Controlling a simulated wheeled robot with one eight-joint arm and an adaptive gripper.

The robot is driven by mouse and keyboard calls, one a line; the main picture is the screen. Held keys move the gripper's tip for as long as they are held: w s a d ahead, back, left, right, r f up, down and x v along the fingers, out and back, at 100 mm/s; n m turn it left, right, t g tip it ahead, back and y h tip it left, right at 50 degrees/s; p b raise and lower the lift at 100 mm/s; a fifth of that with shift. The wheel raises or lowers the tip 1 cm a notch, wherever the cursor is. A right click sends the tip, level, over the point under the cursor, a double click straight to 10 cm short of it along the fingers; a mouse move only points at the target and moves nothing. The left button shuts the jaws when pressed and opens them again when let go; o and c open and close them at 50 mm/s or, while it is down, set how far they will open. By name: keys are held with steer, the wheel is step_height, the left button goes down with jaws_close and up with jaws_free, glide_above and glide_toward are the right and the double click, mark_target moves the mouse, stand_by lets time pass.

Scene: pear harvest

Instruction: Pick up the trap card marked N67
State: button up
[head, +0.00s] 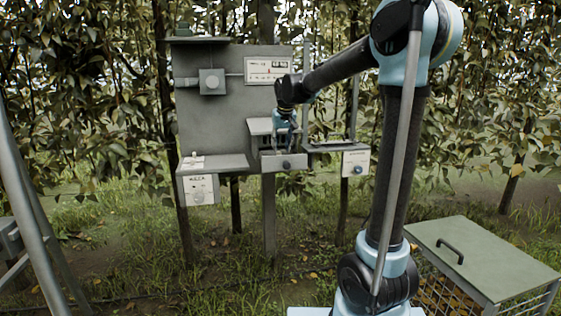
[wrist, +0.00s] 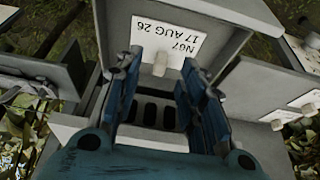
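The white card (wrist: 165,42) reads "N67" and "17 AUG 26", upside down in the wrist view. It lies flat against a grey panel of the box (wrist: 115,25). A pale peg (wrist: 160,64) shows at its lower edge. My gripper (wrist: 158,72) has its two blue fingers apart, one to each side of the peg in the picture. Nothing is visibly clamped, and I cannot tell whether a finger touches the peg. In the head view my gripper (head: 285,137) is at the middle box (head: 283,161) of the grey station; the card is hidden there.
Dark slots (wrist: 152,110) lie below the card. A left box (head: 198,189) and a right box (head: 355,163), both with labels and knobs, flank the middle one. The grey back panel (head: 215,120) stands close behind. A lidded wire crate (head: 490,255) is at lower right.

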mark_target(280, 152)
steer(key=shift+x, duration=1.8)
steer(key=shift+a, duration=0.1)
steer(key=c, duration=0.8)
steer(key=shift+r, duration=0.1)
